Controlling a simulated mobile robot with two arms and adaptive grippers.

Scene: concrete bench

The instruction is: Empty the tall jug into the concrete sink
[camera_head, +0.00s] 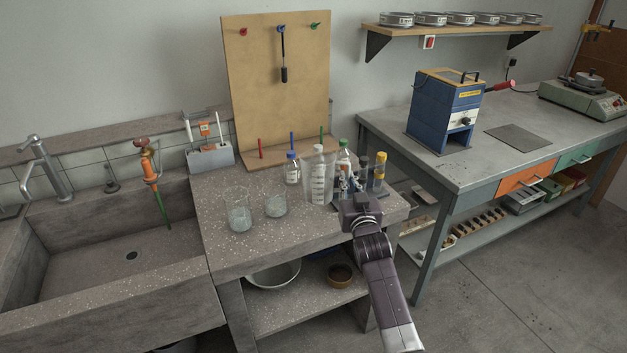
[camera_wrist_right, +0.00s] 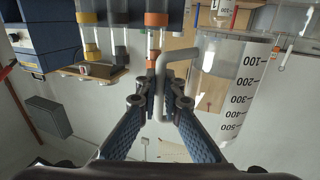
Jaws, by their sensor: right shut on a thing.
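The tall jug (camera_head: 318,184) is clear with dark graduation marks and stands upright at the right part of the concrete bench, among bottles. In the right wrist view, which looks upside down, its marked wall (camera_wrist_right: 225,85) and pale handle (camera_wrist_right: 166,95) show. My right gripper (camera_head: 347,186) is at the jug's right side, shut on the handle; its blue fingers (camera_wrist_right: 160,108) flank it. What the jug holds is hard to make out. The concrete sink (camera_head: 95,278) is at the left, its basin empty around a dark drain. My left gripper is not in view.
Two beakers (camera_head: 239,218) (camera_head: 276,206) stand on the bench between jug and sink. A blue-capped bottle (camera_head: 292,170) and a rack with capped tubes (camera_head: 379,172) are close to the jug. A tap (camera_head: 50,170) and a hose (camera_head: 158,195) reach over the sink.

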